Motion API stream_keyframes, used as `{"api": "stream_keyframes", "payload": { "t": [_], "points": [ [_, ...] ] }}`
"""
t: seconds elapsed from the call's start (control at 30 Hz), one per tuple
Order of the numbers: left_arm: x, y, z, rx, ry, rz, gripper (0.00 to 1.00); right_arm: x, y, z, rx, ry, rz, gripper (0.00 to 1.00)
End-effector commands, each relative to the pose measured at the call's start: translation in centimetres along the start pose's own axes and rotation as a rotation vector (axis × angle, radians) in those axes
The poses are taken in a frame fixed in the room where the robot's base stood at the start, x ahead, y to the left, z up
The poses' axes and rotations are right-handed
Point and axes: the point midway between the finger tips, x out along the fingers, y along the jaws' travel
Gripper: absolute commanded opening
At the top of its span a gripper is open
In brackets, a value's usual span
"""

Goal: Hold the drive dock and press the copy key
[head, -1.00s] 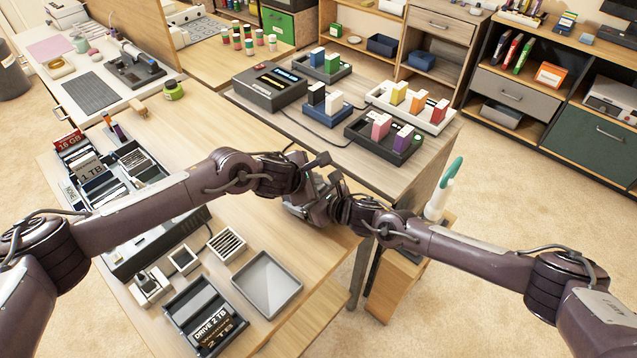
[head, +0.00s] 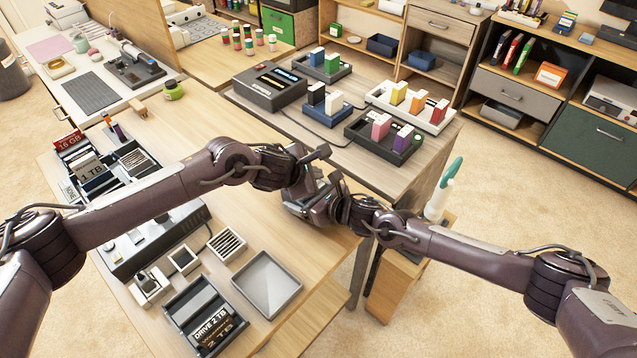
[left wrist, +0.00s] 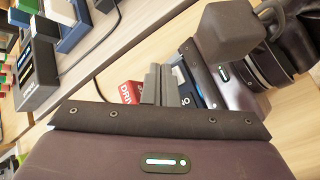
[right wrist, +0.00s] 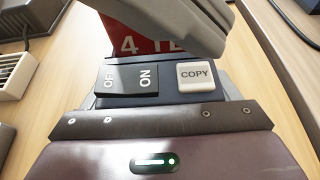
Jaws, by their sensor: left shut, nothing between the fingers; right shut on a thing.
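The dark blue drive dock (right wrist: 125,82) fills the front of the right wrist view, with an OFF/ON rocker at left and a white COPY key (right wrist: 196,75) at right. A red 4 TB drive (right wrist: 132,42) stands in it. My right gripper (head: 330,200) is shut on the dock; its fingertips are hardly visible. My left gripper (left wrist: 164,86) is shut and empty. Its grey fingers (right wrist: 180,25) cross above the COPY key in the right wrist view, seemingly apart from it. In the head view the two grippers meet and mostly hide the dock.
Below the grippers lie an empty grey tray (head: 290,296), a 2 TB drive holder (head: 178,313) and a slotted block (head: 227,244). A grey desk unit (head: 125,262) lies under my left arm. Trays of coloured drives (head: 357,137) stand on the table behind.

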Motion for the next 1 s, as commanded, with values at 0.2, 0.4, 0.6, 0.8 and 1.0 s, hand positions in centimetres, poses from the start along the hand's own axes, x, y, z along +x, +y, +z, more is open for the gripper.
{"api": "stream_keyframes", "payload": {
  "t": [0.2, 0.4, 0.6, 0.8, 1.0],
  "points": [
    [-1.6, 1.2, 1.2, 0.003, -0.001, 0.003, 0.00, 0.0, 0.0, 0.0, 0.001, 0.000, 0.000, 0.45],
    [-2.8, 2.1, 2.1, 0.002, -0.001, 0.002, 0.00, 0.0, 0.0, 0.0, 0.001, 0.000, 0.000, 0.45],
    [-3.2, 2.4, 2.3, 0.001, 0.000, 0.002, 0.00, 0.0, 0.0, 0.0, 0.001, 0.000, 0.000, 0.45],
    [-3.2, 2.3, 2.3, 0.001, 0.000, 0.001, 0.00, 0.0, 0.0, 0.0, 0.001, 0.000, 0.000, 0.45],
    [-3.2, 2.3, 2.3, 0.001, 0.000, 0.001, 0.00, 0.0, 0.0, 0.0, 0.001, 0.000, 0.000, 0.45]
  ]
}}
